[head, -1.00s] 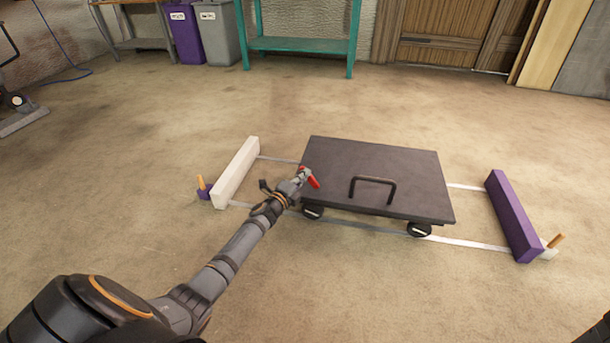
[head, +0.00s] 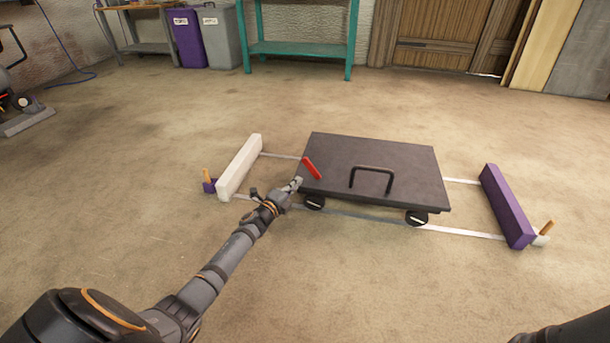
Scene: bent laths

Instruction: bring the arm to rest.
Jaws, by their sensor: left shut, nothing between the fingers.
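My left gripper (head: 294,184) is shut and empty at the left edge of a dark flat cart (head: 400,165). The cart has a black bar handle (head: 373,175) and small wheels. A short red piece (head: 312,168) shows at the cart's left edge, just beyond my fingertips, with a small gap between them. I cannot tell whether it lies on the deck or is fixed there. My right gripper is not in view; only a dark part of me shows at the bottom right.
The cart stands between a white block (head: 240,166) on the left and a purple block (head: 508,207) on the right, with pale rails (head: 465,232) along the floor. Orange pegs stand beside both blocks. A teal bench (head: 300,48) and bins are at the back. The surrounding floor is clear.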

